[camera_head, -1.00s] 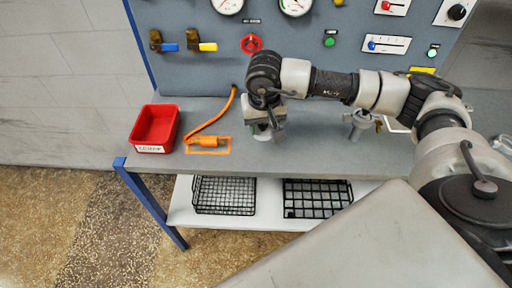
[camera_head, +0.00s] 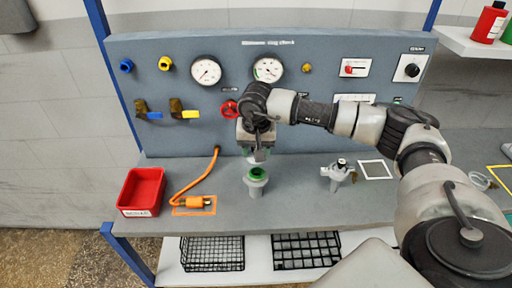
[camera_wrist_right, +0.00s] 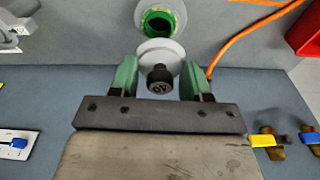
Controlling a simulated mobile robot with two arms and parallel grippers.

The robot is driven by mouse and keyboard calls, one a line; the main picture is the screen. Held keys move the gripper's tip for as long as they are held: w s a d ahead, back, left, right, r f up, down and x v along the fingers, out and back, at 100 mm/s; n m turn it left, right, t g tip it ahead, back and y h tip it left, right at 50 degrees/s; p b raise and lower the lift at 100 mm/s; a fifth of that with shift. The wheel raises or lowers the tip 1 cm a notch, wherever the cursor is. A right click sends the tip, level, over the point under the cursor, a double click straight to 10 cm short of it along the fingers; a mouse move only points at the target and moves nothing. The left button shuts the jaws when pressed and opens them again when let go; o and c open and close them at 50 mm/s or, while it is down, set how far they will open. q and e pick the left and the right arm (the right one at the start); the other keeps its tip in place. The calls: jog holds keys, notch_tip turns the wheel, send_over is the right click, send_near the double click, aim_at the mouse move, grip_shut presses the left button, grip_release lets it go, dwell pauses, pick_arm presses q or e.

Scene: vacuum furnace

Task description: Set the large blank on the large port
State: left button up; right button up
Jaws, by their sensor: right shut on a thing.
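The large port (camera_head: 256,180) stands on the bench as a grey flanged stub with a green ring at its open mouth. In the right wrist view, the port (camera_wrist_right: 160,20) shows just beyond the blank. The large blank (camera_wrist_right: 160,52) is a pale disc with a black knob between the green fingers. My right gripper (camera_head: 256,155) is shut on the blank, above the port and apart from it. In the head view the blank is mostly hidden by the gripper. My left gripper is not in view.
A second, smaller port (camera_head: 338,175) with a clamp stands to the right. A red bin (camera_head: 142,190) and an orange cable (camera_head: 196,178) lie to the left. The gauge panel (camera_head: 225,110) rises close behind the gripper. Wire baskets (camera_head: 212,252) sit on the shelf below.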

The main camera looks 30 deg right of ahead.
aim_at(256, 171)
jog(key=shift+f+b, duration=1.2)
jog(key=shift+f, duration=1.45)
jog(key=shift+f+b, duration=0.55)
jog(key=shift+f, duration=0.05)
jog(key=o, duration=1.2)
jog(key=r, duration=0.3)
jog(key=r+b, duration=0.1)
jog(key=r, duration=0.3)
jog(key=s+r+b, duration=0.1)
jog(key=r, duration=0.2)
jog(key=shift+s+a+r, duration=0.1)
jog(key=shift+a+r, duration=0.25)
